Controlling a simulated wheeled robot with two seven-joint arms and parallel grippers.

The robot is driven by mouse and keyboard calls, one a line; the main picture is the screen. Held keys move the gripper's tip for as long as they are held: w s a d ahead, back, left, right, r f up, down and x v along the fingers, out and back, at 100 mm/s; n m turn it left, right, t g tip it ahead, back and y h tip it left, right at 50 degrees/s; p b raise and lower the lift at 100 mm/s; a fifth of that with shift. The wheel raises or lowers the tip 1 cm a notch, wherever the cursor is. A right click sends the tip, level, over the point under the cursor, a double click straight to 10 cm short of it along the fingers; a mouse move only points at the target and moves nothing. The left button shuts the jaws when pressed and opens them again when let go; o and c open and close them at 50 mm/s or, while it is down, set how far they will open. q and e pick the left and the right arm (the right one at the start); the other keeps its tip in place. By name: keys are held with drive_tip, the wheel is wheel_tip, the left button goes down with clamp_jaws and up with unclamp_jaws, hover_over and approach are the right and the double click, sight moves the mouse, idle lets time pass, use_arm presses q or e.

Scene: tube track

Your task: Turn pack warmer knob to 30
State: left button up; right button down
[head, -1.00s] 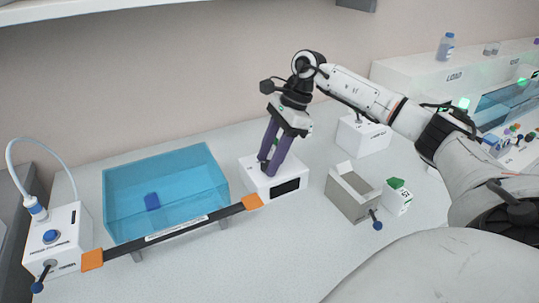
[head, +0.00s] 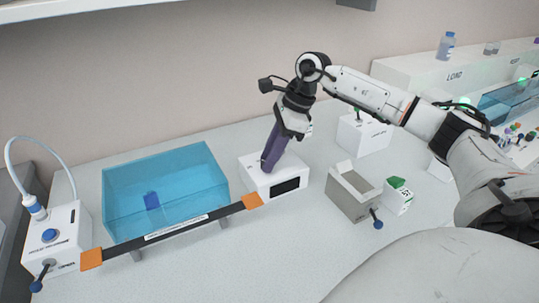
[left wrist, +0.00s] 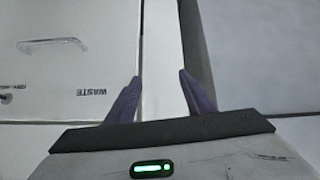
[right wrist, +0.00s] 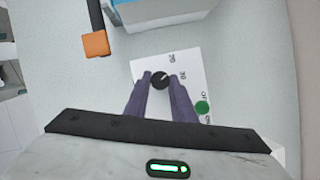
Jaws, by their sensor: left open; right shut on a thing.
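The pack warmer is a white box with a dark display (head: 286,186) on its front. It stands right of the blue tank in the head view. Its white top (right wrist: 190,65) carries a round black knob (right wrist: 160,80) with printed marks beside it, one reading 30. A light pointer line on the knob slants toward the upper right, roughly toward the marks. My right gripper (right wrist: 159,82) points down and is shut on the knob, a purple finger on each side. My left gripper (left wrist: 159,75) is open and empty, outside the head view, facing a panel marked WASTE.
A clear blue tank (head: 165,185) with a dark bar along its front stands left of the warmer. An open grey box (head: 352,193) and a green-topped white box (head: 398,196) stand right. A green round button (right wrist: 202,107) is close to my right fingers.

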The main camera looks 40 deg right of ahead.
drive_tip(key=m, duration=0.3)
drive_tip(key=m+t+h, duration=0.1)
drive_tip(key=m, duration=0.1)
drive_tip(key=shift+s+a+m+h+b, duration=0.15)
drive_tip(key=shift+m+h+b, duration=0.15)
drive_tip(key=shift+m+b, duration=0.1)
idle(0.4)
drive_tip(key=c, duration=1.5)
unclamp_jaws()
drive_tip(key=v, duration=1)
drive_tip(key=shift+s+r, duration=0.2)
drive_tip(key=shift+s, duration=0.05)
drive_tip(key=shift+f, duration=0.1)
